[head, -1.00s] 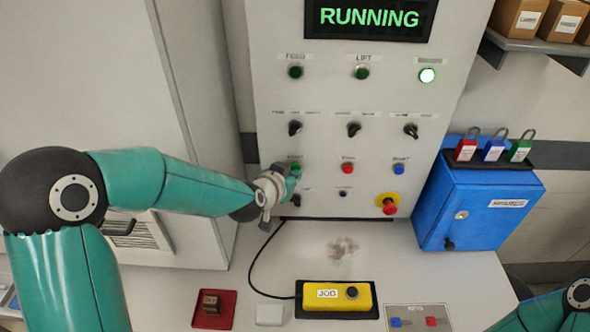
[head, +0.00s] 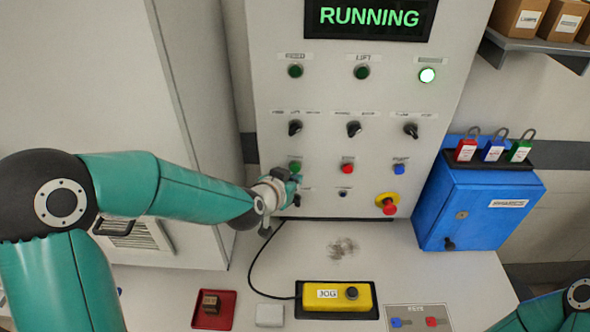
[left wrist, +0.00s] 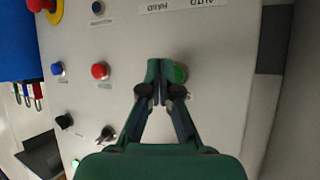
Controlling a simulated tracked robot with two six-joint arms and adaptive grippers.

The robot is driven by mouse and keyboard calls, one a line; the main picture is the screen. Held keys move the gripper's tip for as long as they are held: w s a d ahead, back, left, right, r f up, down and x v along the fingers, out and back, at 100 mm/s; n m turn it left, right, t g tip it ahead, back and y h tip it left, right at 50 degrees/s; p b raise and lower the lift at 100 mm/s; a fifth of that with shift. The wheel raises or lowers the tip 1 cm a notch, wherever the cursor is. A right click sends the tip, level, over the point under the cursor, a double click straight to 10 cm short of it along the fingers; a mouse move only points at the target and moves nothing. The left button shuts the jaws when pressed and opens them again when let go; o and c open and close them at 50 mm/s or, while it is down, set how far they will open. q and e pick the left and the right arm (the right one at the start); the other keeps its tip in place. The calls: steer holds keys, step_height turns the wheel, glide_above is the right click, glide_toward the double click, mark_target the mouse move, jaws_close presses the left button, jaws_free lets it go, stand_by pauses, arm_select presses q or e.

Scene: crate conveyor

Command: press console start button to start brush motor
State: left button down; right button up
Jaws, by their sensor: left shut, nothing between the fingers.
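The grey console (head: 270,120) stands ahead, its display (head: 369,17) reading RUNNING in green. The green button (head: 294,166) sits at the left of the button row, beside a red button (head: 347,168) and a blue button (head: 398,169). My left gripper (head: 293,179) is shut and empty, just below the green button in the head view. In the left wrist view, its closed fingertips (left wrist: 157,66) partly overlap the green button (left wrist: 178,74); I cannot tell whether they touch the panel. A lamp (head: 427,75) glows at the upper right. My right gripper is out of view.
A red mushroom button (head: 389,207) on a yellow base sits at the console's lower right. Several knobs are above the button row. On the desk are a yellow JOG box (head: 336,295) with a cable and a red tray (head: 222,312). A blue cabinet (head: 480,205) stands right.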

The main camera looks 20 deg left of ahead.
arm_select(q)
steer(key=s, duration=0.2)
steer(key=s+d, duration=0.1)
steer(key=s, duration=0.1)
steer(key=shift+s+d, duration=0.2)
steer(key=shift+s, duration=0.2)
stand_by(0.7)
